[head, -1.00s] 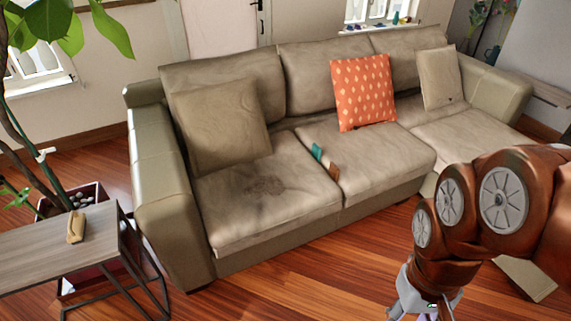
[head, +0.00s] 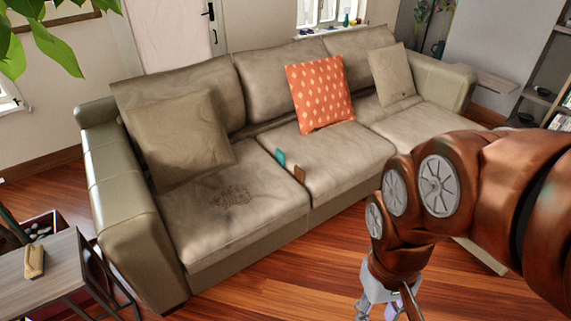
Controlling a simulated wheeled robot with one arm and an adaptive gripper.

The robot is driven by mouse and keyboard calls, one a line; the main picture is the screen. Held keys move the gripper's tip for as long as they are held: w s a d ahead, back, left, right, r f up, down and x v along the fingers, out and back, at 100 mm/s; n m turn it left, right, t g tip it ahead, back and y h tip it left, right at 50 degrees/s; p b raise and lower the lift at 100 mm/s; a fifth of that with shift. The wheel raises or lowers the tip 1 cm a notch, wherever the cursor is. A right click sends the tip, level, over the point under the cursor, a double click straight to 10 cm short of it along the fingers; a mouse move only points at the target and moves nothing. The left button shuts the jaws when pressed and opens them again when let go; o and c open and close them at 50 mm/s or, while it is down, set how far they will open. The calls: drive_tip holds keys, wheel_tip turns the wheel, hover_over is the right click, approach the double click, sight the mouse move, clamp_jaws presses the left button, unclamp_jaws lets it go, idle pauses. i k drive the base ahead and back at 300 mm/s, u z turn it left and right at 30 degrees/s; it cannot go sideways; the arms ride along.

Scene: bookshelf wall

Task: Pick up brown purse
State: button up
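A small brown item (head: 300,174) stands in the gap between the left and middle seat cushions of the sofa, beside a small teal item (head: 280,157). A small tan object (head: 35,262) lies on the side table at lower left. I cannot tell for sure which of these is the brown purse. My gripper (head: 385,306) hangs at the bottom of the view, in front of the sofa and well apart from these objects. Its fingertips are cut off by the frame's lower edge, so its opening does not show.
The large beige sofa (head: 235,195) fills the middle, with an orange patterned cushion (head: 319,94) and two beige ones. The grey side table (head: 62,268) stands by its left arm. Wooden floor (head: 270,285) is clear in front. A shelf (head: 545,80) stands at far right.

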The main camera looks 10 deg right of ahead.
sight(299, 174)
drive_tip(key=u, duration=0.3)
drive_tip(key=i, duration=1.35)
drive_tip(key=u, duration=0.65)
